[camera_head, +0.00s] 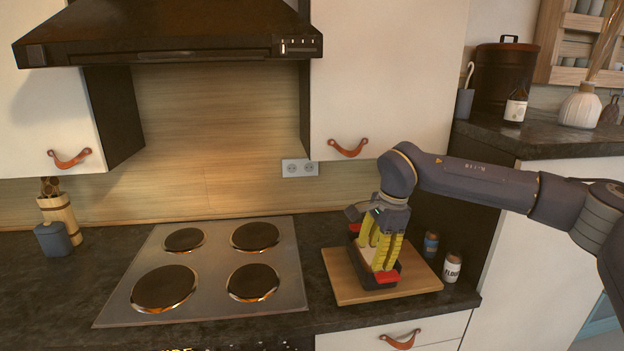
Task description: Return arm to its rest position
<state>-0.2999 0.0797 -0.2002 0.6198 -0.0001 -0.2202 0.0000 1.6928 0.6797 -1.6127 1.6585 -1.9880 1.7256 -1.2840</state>
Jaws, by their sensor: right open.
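My right arm reaches in from the right. My right gripper (381,250) is open and points down over a dark tray-like object (378,279) with red ends on a wooden board (350,293). Its yellow fingers overlap the dark object in the picture; I cannot tell whether they touch it. Part of the object is hidden behind the gripper. My left gripper is not in view.
A stovetop (213,310) with several burners lies left of the board. Two small jars, a blue one (431,244) and a white one (452,267), stand right of the board. A range hood (170,30) and a cabinet with a leather pull (348,148) hang above.

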